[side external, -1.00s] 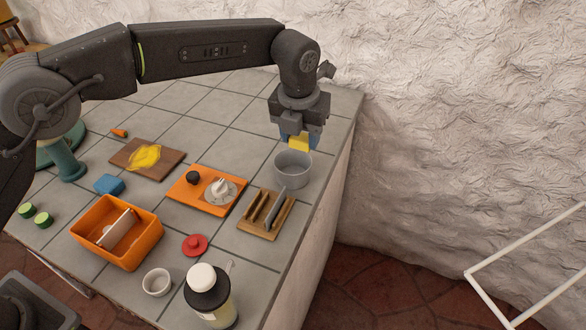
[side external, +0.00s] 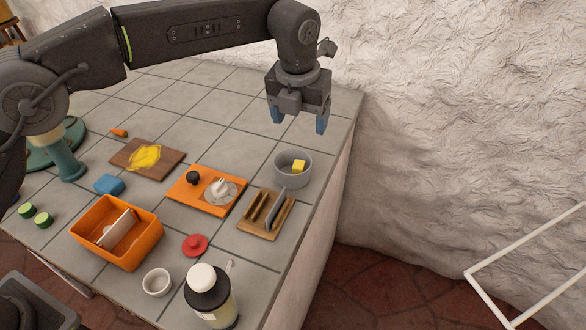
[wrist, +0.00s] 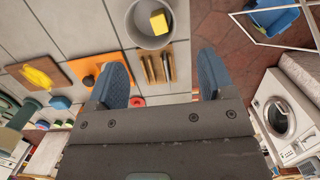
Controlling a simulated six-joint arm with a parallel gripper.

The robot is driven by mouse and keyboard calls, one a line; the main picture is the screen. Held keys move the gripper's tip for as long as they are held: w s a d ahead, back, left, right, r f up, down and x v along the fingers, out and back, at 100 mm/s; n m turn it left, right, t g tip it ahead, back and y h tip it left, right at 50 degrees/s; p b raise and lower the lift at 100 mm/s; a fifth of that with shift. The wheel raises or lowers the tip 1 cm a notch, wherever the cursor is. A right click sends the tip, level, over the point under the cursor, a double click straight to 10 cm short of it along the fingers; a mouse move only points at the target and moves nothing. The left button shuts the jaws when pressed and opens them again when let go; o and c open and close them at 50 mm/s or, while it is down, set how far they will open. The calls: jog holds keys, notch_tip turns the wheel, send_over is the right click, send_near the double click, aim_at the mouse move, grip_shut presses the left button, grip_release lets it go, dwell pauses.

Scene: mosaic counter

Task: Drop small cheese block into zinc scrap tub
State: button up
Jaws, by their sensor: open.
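The small yellow cheese block (side external: 299,166) lies inside the grey zinc scrap tub (side external: 281,177), near its right side in the side external view. In the wrist view the cheese block (wrist: 159,22) also shows inside the tub (wrist: 146,41) at the top of the picture. My gripper (side external: 299,126) is open and empty, with its blue fingertips spread apart. It is above the counter, apart from the tub. The wrist view shows my gripper (wrist: 160,80) with nothing between its fingers.
A wooden holder with slots (side external: 261,227) stands just in front of the tub. An orange board (side external: 190,198) with a dark knob and a white-grey piece lies to the left. An orange bin (side external: 148,240) and a bottle (side external: 222,315) are nearer. The counter edge runs close right of the tub.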

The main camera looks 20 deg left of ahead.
notch_tip(320, 180, up, 9)
jog(key=s, duration=0.1)
jog(key=shift+s, duration=0.2)
jog(key=shift+r, duration=0.1)
jog(key=s+a+r+n+t, duration=0.1)
jog(key=s+a+r+n, duration=0.35)
jog(key=a+n, duration=0.35)
jog(key=s+a+r+n+t, duration=0.1)
jog(key=s+a+r+n, duration=0.2)
jog(key=s+a+n, duration=0.35)
jog(key=s+a+f+n+t, duration=0.1)
jog(key=s+a+f+n, duration=0.5)
jog(key=s+n, duration=0.3)
jog(key=s+a+f+n, duration=0.6)
jog(key=s+n, duration=0.3)
jog(key=n, duration=0.3)
jog(key=shift+t, duration=0.4)
